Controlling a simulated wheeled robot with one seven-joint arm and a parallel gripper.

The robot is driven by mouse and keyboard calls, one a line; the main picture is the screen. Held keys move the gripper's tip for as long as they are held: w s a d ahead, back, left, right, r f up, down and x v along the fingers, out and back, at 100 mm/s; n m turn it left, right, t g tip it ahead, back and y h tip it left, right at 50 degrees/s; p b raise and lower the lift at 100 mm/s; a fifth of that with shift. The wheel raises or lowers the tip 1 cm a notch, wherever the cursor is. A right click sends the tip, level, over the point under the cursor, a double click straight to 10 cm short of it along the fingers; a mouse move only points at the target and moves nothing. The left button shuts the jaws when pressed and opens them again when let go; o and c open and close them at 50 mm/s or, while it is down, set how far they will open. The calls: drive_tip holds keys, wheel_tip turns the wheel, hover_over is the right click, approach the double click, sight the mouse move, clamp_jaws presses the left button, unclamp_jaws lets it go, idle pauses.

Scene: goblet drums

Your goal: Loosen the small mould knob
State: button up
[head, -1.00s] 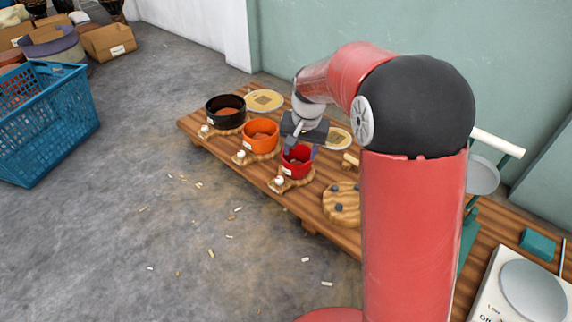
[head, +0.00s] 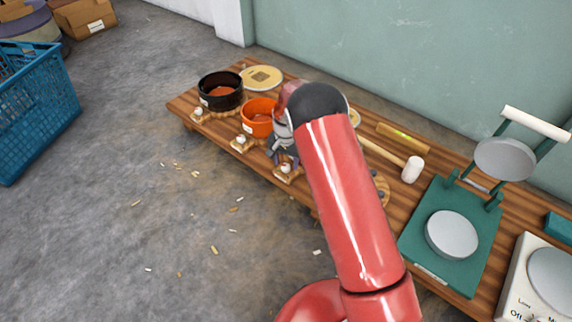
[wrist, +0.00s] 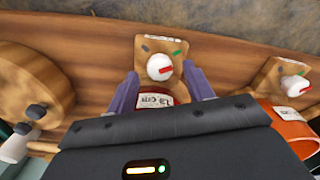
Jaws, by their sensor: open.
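The small mould is the red one, mostly hidden behind my arm in the head view. In the wrist view its label (wrist: 154,101) reads 13 cm. Its white knob (wrist: 159,67) has a red pointer aimed to the right, on a wooden block (wrist: 150,42) with a grey mark and a green mark. The knob also shows in the head view (head: 285,168). My gripper (wrist: 161,72) is open, with one purple finger on each side of the knob. Gaps show between fingers and knob.
The orange mould (head: 258,118) with its knob (head: 242,140) and the black mould (head: 220,91) stand to the left on the wooden bench (head: 182,106). A mallet (head: 411,170) and green press (head: 430,255) lie to the right.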

drive_tip(key=shift+f, duration=0.85)
drive_tip(key=c, duration=1)
drive_tip(key=shift+o, duration=0.2)
